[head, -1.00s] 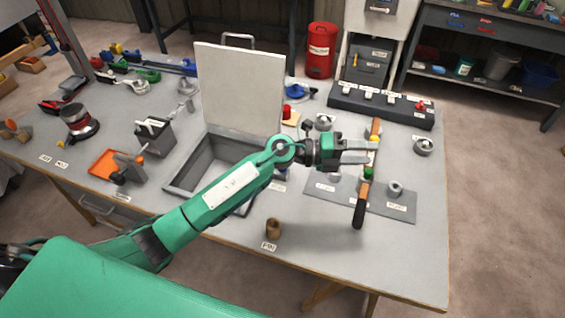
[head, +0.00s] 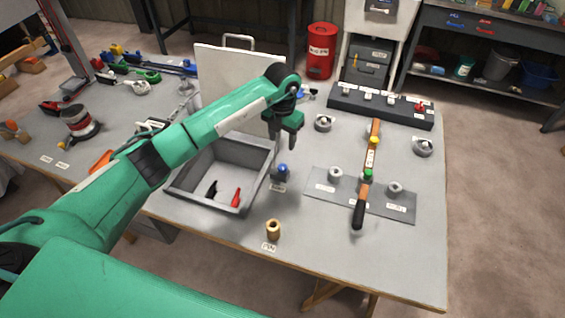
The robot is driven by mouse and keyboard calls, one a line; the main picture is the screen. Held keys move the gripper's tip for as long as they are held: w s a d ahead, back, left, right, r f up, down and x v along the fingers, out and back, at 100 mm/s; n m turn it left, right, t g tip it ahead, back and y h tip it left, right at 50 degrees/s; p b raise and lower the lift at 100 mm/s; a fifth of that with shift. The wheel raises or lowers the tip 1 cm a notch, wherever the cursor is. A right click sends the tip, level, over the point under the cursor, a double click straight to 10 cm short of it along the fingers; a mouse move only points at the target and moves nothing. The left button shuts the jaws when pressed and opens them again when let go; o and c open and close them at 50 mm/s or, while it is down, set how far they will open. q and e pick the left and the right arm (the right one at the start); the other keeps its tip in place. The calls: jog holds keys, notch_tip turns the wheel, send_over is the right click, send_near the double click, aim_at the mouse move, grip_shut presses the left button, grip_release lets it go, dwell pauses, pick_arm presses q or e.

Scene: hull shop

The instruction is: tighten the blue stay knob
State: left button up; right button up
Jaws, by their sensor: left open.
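A small blue knob (head: 282,170) stands at the right side of a grey open box (head: 190,192), just behind a small label. The box's pale lid (head: 222,72) stands raised at its back, partly hidden by my left arm. My left gripper (head: 285,141) is open and empty, fingers pointing down, above and slightly behind the blue knob in the picture and apart from it. My right gripper is out of view.
Inside the box lie a black item (head: 211,189) and a red item (head: 236,198).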

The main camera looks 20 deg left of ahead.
aim_at(282, 166)
pick_arm(q)
notch_tip(282, 166, down, 11)
jog(key=p, duration=0.3)
jog(key=shift+f, duration=0.5)
jog(key=c, duration=1)
